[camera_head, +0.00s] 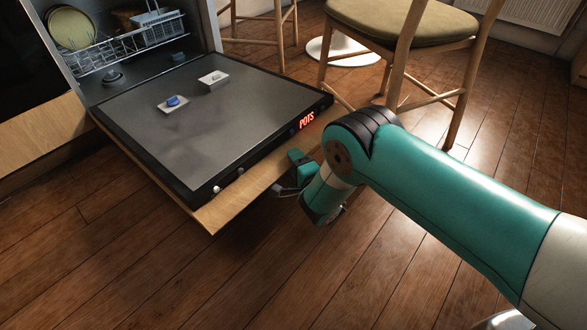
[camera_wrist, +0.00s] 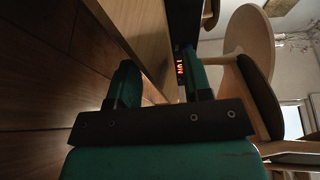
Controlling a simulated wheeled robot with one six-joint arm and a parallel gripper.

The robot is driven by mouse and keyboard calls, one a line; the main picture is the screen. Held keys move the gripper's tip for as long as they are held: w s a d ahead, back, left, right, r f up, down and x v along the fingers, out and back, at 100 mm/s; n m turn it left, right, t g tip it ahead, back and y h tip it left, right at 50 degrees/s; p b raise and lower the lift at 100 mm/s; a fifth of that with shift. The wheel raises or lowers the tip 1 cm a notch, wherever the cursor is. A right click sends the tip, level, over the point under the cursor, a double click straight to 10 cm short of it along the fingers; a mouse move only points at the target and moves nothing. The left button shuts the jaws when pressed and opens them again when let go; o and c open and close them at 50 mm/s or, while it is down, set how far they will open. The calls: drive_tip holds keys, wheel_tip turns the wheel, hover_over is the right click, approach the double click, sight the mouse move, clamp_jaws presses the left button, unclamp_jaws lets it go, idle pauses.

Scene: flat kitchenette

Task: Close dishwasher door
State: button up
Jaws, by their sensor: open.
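The dishwasher door (camera_head: 200,120) is folded down flat in the head view, its dark inner face up and its wooden front panel underneath. A lit red display reading POTS (camera_head: 307,119) is on its outer edge. The door's edge also shows in the wrist view (camera_wrist: 143,30), with wood grain and the red display beside it. My gripper (camera_head: 285,182) is just off the door's outer edge, near the display. In the wrist view my gripper (camera_wrist: 158,85) is open, with one finger on each side of the door's edge region. I cannot tell whether it touches the door.
The dishwasher rack (camera_head: 125,45) holds plates inside the open cavity. A chair with a green seat (camera_head: 400,20) stands behind the door's right end, close to my arm. The wooden floor (camera_head: 290,270) in front is clear.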

drive_tip(key=shift+w+a+b, duration=0.2)
drive_tip(key=shift+w+b, duration=0.05)
drive_tip(key=shift+b, duration=0.1)
drive_tip(key=shift+r, duration=0.1)
drive_tip(key=shift+r, duration=0.1)
clamp_jaws()
